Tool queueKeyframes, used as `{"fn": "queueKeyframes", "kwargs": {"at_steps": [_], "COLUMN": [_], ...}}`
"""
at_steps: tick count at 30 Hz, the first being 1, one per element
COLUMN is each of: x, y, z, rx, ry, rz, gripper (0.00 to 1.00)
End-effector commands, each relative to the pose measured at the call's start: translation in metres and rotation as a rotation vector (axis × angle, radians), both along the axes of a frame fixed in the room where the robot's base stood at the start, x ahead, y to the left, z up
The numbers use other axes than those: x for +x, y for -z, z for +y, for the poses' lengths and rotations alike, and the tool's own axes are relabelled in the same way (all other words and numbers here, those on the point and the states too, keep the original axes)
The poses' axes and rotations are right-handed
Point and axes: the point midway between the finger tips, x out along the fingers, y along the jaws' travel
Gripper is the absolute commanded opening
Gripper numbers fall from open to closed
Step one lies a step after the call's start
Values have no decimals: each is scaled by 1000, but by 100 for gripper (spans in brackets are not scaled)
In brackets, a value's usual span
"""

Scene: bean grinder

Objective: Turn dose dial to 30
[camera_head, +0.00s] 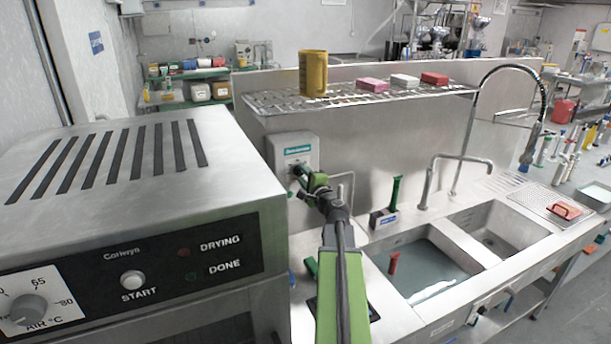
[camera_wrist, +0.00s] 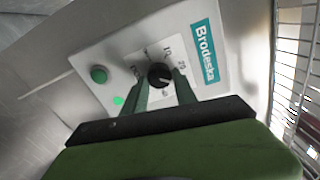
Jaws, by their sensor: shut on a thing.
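The dose dial is a small round black knob (camera_wrist: 159,75) on a pale panel (camera_wrist: 115,52) with a teal "Brodeska" label. In the wrist view my gripper (camera_wrist: 160,80) has one dark green finger on each side of the knob, shut on it. Printed numbers ring the knob, with 10 and 20 on its upper right; which one its mark points to is too small to tell. In the head view the dispenser box (camera_head: 290,141) is on the steel back wall, and my gripper (camera_head: 304,178) covers most of its dial.
A green button (camera_wrist: 99,75) and a lit green lamp (camera_wrist: 118,100) sit left of the knob. A wire rack (camera_head: 345,98) with a yellow mug (camera_head: 313,73) is above. A dryer cabinet (camera_head: 130,190) stands close on the left, sinks (camera_head: 470,225) on the right.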

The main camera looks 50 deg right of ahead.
Motion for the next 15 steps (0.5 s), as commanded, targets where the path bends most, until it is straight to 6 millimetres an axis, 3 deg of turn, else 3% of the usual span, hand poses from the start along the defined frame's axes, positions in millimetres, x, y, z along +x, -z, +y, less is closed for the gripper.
{"fn": "queueKeyframes", "kwargs": {"at_steps": [15], "x": [-1], "y": [2], "z": [-1], "rx": [187], "ry": [3], "rz": [-74], "gripper": [0]}}
